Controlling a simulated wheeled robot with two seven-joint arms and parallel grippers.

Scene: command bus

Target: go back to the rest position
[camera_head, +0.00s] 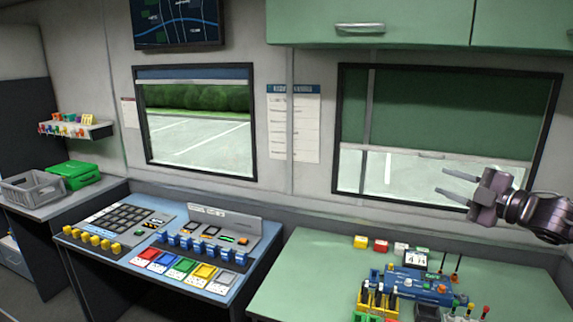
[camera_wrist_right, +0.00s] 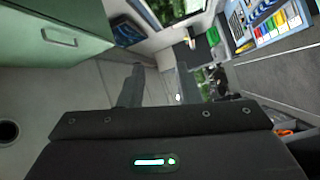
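My right gripper (camera_head: 460,187) shows at the right of the head view, raised in front of the right window and above the green table. Its two fingers point left and stand apart, with nothing between them. In the right wrist view the same two fingers (camera_wrist_right: 158,88) are also apart and empty. My left gripper shows in neither view.
A green table (camera_head: 310,265) at the lower right holds a blue device (camera_head: 415,285) and several small coloured parts. A control console (camera_head: 160,245) stands left of it. A green cabinet (camera_head: 420,22) hangs above. A grey crate (camera_head: 32,188) sits far left.

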